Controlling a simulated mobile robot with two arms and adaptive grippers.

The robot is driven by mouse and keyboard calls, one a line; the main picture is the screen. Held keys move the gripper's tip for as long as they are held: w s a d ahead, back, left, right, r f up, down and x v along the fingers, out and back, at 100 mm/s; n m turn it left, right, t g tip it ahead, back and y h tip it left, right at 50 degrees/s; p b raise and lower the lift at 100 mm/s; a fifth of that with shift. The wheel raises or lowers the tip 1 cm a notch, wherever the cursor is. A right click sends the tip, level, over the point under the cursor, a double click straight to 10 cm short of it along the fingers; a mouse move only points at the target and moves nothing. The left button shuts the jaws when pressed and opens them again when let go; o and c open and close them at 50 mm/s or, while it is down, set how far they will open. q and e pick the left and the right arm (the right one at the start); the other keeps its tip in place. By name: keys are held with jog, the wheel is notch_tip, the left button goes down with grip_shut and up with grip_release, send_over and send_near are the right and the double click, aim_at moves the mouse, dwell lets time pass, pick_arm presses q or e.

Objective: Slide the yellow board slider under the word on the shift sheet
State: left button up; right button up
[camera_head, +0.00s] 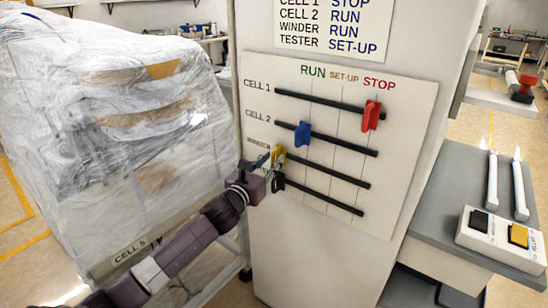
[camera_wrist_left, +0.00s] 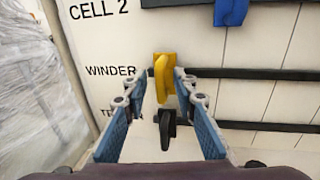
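The yellow slider (camera_head: 279,154) sits at the left end of the WINDER track, left of the blue slider and of the RUN column. It also shows in the wrist view (camera_wrist_left: 164,72). The shift sheet (camera_head: 350,22) above the board (camera_head: 410,110) reads WINDER RUN. The board's columns are RUN, SET-UP and STOP. My left gripper (camera_head: 270,168) is at the yellow slider, with its fingers on either side of it; in the wrist view the fingers (camera_wrist_left: 164,92) look apart, with narrow gaps beside the slider. Firm contact is not visible. My right gripper is not in view.
The blue slider (camera_head: 302,134) is under RUN on CELL 2; the red slider (camera_head: 371,115) is under STOP on CELL 1. A black slider (camera_wrist_left: 166,128) sits just below the yellow one. The WINDER track (camera_head: 335,176) is clear to the right. A wrapped machine (camera_head: 130,140) stands left.

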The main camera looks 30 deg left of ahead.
pick_arm(q)
jog(key=shift+w, duration=0.75)
jog(key=shift+c, duration=0.4)
grip_shut()
